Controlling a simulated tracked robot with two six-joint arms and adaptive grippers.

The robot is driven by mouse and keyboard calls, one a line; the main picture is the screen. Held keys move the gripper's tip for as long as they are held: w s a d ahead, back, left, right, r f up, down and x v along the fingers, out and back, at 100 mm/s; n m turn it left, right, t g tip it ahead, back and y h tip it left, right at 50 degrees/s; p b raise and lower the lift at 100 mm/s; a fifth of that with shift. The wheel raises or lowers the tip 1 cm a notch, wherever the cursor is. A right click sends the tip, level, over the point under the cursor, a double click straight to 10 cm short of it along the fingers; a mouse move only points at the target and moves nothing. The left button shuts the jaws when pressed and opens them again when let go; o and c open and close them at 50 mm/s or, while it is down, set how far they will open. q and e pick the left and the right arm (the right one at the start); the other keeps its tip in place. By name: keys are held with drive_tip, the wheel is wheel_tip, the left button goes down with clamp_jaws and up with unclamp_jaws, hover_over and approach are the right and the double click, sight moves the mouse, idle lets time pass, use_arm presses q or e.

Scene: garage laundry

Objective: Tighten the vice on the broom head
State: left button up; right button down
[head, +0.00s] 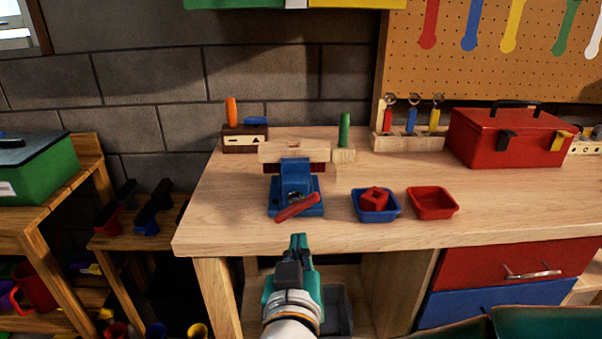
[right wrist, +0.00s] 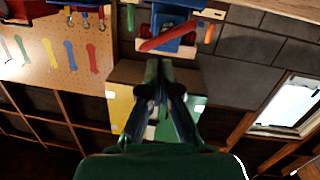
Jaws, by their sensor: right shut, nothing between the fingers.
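The blue vice (head: 296,178) stands on the workbench near its front edge, with its red handle (head: 297,207) slanting up to the right across the front. The broom head (head: 294,153), a pale wooden block with dark red along its underside, lies crosswise at the top of the vice. I cannot tell how tightly the jaws hold it. My right gripper (head: 298,241) is shut and empty, in front of the bench edge and below the handle, apart from it. In the right wrist view the fingers (right wrist: 165,65) point toward the handle (right wrist: 170,35). My left gripper is not in view.
A blue tray (head: 377,216) with a red part in it and an empty red tray (head: 443,214) sit right of the vice. A red toolbox (head: 510,150) and a block with a green peg (head: 344,133) stand behind. The bench (head: 228,205) is clear left of the vice.

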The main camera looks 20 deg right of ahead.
wheel_tip(320, 180, up, 8)
drive_tip(key=w+a+n+g+p, duration=0.1)
drive_tip(key=a+n+g+p, duration=0.3)
drive_tip(key=p, duration=1)
drive_tip(key=t+p, duration=0.1)
drive_tip(key=t, duration=0.1)
hover_over(296, 203)
drive_tip(key=s+a, duration=0.2)
wheel_tip(296, 203, down, 2)
drive_tip(key=d+f, duration=0.1)
drive_tip(key=f, duration=0.1)
drive_tip(key=shift+s+d+f+n, duration=0.1)
drive_tip(key=shift+d+f+n, duration=0.2)
drive_tip(key=shift+d+f, duration=0.3)
drive_tip(key=shift+f, duration=0.15)
drive_tip(key=shift+s, duration=0.1)
drive_tip(key=shift+a, duration=0.1)
